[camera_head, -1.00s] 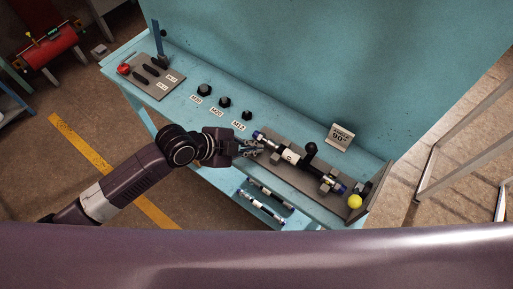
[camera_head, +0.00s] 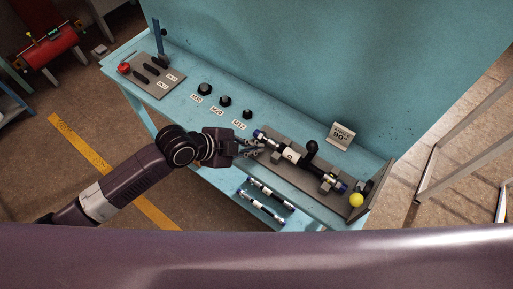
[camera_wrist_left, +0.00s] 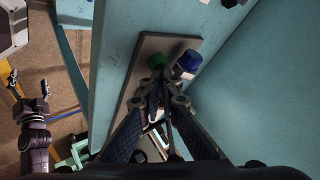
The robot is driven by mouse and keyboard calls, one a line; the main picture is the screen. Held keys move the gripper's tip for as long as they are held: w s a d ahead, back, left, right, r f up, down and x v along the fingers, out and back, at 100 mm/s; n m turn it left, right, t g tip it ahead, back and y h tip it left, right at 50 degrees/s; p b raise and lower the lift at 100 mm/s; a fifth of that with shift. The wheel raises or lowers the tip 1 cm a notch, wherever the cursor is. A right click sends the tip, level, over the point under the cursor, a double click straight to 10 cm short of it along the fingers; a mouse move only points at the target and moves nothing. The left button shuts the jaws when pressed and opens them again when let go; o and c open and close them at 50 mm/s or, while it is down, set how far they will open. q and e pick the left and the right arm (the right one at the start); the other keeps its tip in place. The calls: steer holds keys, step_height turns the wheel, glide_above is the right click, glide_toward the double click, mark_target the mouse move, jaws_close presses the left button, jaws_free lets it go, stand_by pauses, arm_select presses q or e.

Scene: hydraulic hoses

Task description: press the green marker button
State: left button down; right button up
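The green button (camera_wrist_left: 157,60) shows in the wrist view as a round green cap near the end of a grey plate (camera_wrist_left: 150,45). A blue end cap (camera_wrist_left: 188,62) of the hose assembly is just right of it. My left gripper (camera_wrist_left: 156,84) has its fingertips together, with nothing seen between them. The tips point at the green button and look close to it; I cannot tell whether they touch. In the head view my left gripper (camera_head: 256,147) is at the left end of the plate and hides the button. My right gripper (camera_wrist_left: 44,88) shows small in the wrist view.
The hose assembly (camera_head: 292,157) lies clamped along the plate. A yellow ball (camera_head: 356,200) is at its right end. Several black fittings (camera_head: 225,101) with labels and a panel with a red button (camera_head: 124,68) stand left. A blue wall (camera_head: 330,70) rises behind the bench.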

mark_target(254, 156)
arm_select(q)
steer(key=shift+s+a+f+b, duration=0.15)
steer(key=shift+s+f, duration=0.05)
steer(key=shift+f, duration=0.3)
steer(key=shift+s+a+f+b, duration=0.15)
steer(key=shift+f+b, duration=0.05)
steer(key=shift+f, duration=0.35)
steer(key=shift+s+a+f+b, duration=0.15)
steer(key=shift+s+f, duration=0.05)
steer(key=shift+f, duration=0.3)
steer(key=shift+w+r, duration=0.25)
steer(key=shift+w, duration=0.1)
steer(key=shift+a, duration=0.1)
stand_by(0.3)
steer(key=r+p, duration=0.3)
steer(key=w+r+p, duration=0.1)
steer(key=r+p, duration=0.2)
steer(key=shift+w+r, duration=0.1)
steer(key=shift+r, duration=0.2)
steer(key=shift+d, duration=0.25)
